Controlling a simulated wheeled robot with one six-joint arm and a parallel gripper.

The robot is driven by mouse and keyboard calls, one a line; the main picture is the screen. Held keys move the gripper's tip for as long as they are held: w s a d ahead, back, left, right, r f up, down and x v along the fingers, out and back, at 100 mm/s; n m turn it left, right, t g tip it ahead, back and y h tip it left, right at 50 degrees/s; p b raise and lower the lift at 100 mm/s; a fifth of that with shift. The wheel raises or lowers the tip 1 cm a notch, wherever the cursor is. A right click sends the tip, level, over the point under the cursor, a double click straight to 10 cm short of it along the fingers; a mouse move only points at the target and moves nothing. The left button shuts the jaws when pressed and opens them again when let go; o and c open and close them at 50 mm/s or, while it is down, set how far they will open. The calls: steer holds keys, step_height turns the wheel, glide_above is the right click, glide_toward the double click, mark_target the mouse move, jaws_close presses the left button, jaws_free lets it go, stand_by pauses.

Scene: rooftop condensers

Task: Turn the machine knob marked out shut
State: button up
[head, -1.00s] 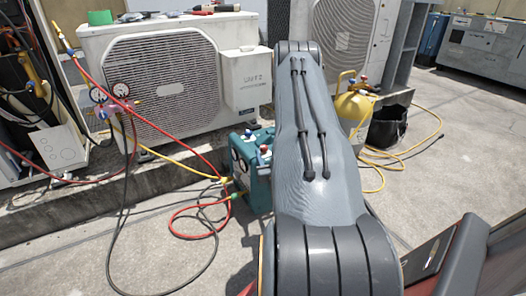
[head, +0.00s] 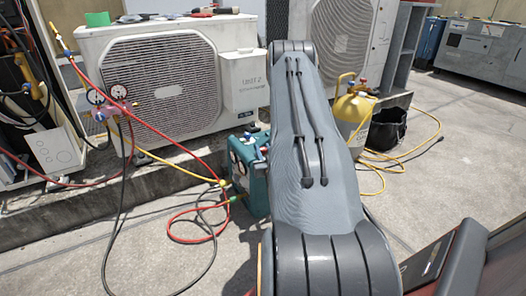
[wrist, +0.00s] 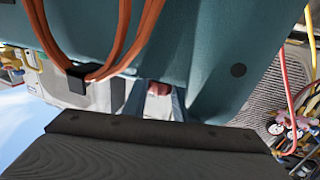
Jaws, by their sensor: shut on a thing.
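The teal machine (head: 256,190) stands on the ground behind my arm in the head view, with gauges and small knobs on its upper part. In the wrist view its teal body (wrist: 225,45) fills the upper middle. My gripper (wrist: 156,98) is shut on a small red knob (wrist: 158,88), of which only a part shows between the two fingers. I cannot read any marking beside this knob, nor tell how far it is turned. In the head view my arm hides the gripper and part of the machine.
A red hose and a yellow hose (head: 175,163) run from the gauge manifold (head: 112,108) to the machine. A yellow cylinder (head: 352,110) and a black bucket (head: 387,130) stand right of my arm. Orange-brown loops (wrist: 88,72) hang close to my gripper in the wrist view.

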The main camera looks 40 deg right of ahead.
steer(key=shift+a+m+g+h, duration=0.1)
steer(key=shift+m+g+h, duration=0.2)
steer(key=shift+h, duration=0.1)
steer(key=m+g+h+p, duration=0.1)
steer(key=m+g+h, duration=0.2)
steer(key=h, duration=0.1)
steer(key=shift+w+a, duration=0.1)
steer(key=shift+w, duration=0.05)
steer(key=m+g+h, duration=0.1)
steer(key=m+g, duration=0.1)
steer(key=g, duration=0.1)
steer(key=m+g+h, duration=0.2)
steer(key=m+g, duration=0.1)
steer(key=shift+g, duration=0.4)
steer(key=m+g+b, duration=0.2)
steer(key=g, duration=0.2)
steer(key=m+g+h+b, duration=0.1)
steer(key=m+g+b, duration=0.1)
steer(key=m+g, duration=0.1)
steer(key=shift+f+g, duration=0.2)
steer(key=shift+g, duration=0.5)
steer(key=m+g+y+b, duration=0.1)
steer(key=m+g+b, duration=0.2)
steer(key=g, duration=0.1)
steer(key=shift+r+m+g+y+b, duration=0.1)
steer(key=shift+m+g+y+b, duration=0.3)
steer(key=shift+g+b, duration=0.1)
steer(key=shift+d+r, duration=0.1)
steer(key=shift+d, duration=0.1)
